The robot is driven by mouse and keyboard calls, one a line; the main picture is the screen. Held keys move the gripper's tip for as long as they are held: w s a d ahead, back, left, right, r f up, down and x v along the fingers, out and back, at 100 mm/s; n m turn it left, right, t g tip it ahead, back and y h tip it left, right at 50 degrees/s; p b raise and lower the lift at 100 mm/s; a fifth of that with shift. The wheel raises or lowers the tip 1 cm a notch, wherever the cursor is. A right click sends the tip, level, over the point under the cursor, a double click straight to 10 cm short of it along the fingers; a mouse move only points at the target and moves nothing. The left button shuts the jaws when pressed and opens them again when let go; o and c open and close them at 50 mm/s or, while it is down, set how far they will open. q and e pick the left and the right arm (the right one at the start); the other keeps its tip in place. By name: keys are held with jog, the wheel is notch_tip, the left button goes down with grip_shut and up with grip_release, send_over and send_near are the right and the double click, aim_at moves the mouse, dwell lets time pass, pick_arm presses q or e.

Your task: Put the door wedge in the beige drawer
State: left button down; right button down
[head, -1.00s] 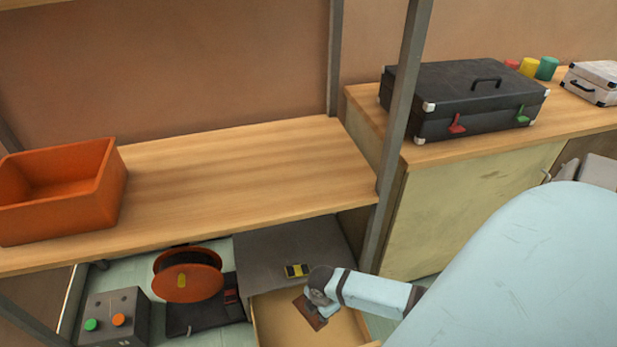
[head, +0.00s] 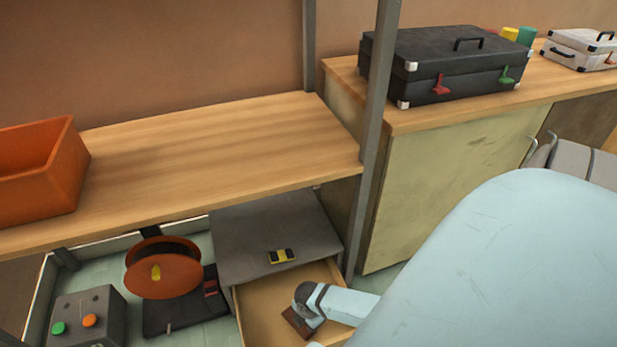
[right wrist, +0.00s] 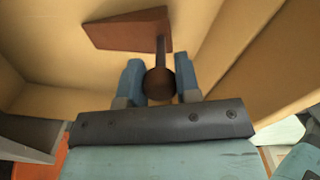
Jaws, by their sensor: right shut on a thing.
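The door wedge (right wrist: 130,30) is a reddish-brown block with a stem and a round dark knob. My right gripper (right wrist: 160,85) is shut on the knob, with a blue finger on each side. In the head view the wedge (head: 298,322) hangs below my right gripper (head: 308,296), within the outline of the open beige drawer (head: 258,307). The drawer's walls also show around the wedge in the right wrist view (right wrist: 245,50). I cannot tell whether the wedge touches the drawer floor. My left gripper is not in view.
A wooden shelf (head: 200,150) overhangs behind. A grey post (head: 374,150) stands right of the drawer. An orange reel (head: 163,280) and grey control box (head: 88,318) are left.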

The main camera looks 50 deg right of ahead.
jog(key=shift+f, duration=0.1)
jog(key=shift+f, duration=0.1)
jog(key=c, duration=0.8)
grip_release()
